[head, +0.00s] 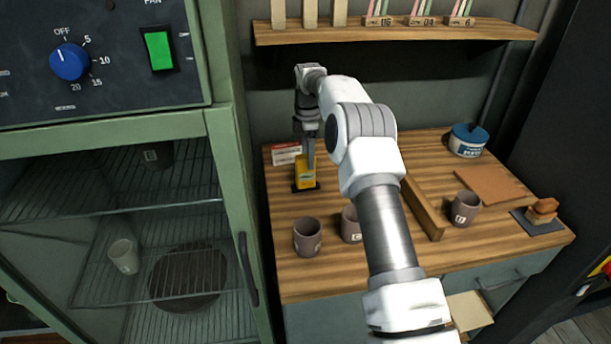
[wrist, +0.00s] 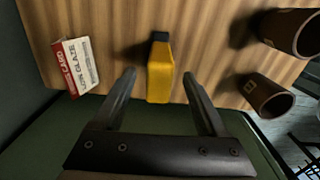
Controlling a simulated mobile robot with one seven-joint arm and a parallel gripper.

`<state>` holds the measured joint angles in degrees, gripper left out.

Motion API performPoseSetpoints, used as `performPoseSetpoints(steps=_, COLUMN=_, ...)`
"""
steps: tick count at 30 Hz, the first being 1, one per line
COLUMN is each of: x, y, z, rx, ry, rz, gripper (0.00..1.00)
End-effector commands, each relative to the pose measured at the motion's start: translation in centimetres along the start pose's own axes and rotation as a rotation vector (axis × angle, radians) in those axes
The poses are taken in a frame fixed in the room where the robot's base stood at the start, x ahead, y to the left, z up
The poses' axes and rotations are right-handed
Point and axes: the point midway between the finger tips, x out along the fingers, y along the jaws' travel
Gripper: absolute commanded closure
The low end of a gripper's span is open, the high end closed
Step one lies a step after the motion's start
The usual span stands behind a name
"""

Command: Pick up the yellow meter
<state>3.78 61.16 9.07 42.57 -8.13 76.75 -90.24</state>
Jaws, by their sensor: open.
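The yellow meter (head: 305,172) stands on a small dark pad at the left of the wooden worktop in the head view. In the wrist view the yellow meter (wrist: 160,72) has a dark end at the top and lies centred just beyond and between the fingertips. My gripper (wrist: 159,80) is open, with one finger to each side of the meter and nothing held. In the head view my gripper (head: 308,150) reaches down close by the meter and partly covers it. I cannot tell whether a finger touches it.
A wooden divider (head: 424,208) crosses the worktop. The green cabinet (head: 237,180) borders the left, and a shelf (head: 395,33) hangs above.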

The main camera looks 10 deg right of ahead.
Motion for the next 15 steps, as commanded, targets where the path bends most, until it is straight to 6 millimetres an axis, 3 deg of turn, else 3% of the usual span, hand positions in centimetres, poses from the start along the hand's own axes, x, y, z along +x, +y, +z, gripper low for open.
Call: performPoseSetpoints(steps=15, x=5.3, y=0.0, z=-0.6, rx=0.000, ry=0.000, rz=0.000, gripper=0.25)
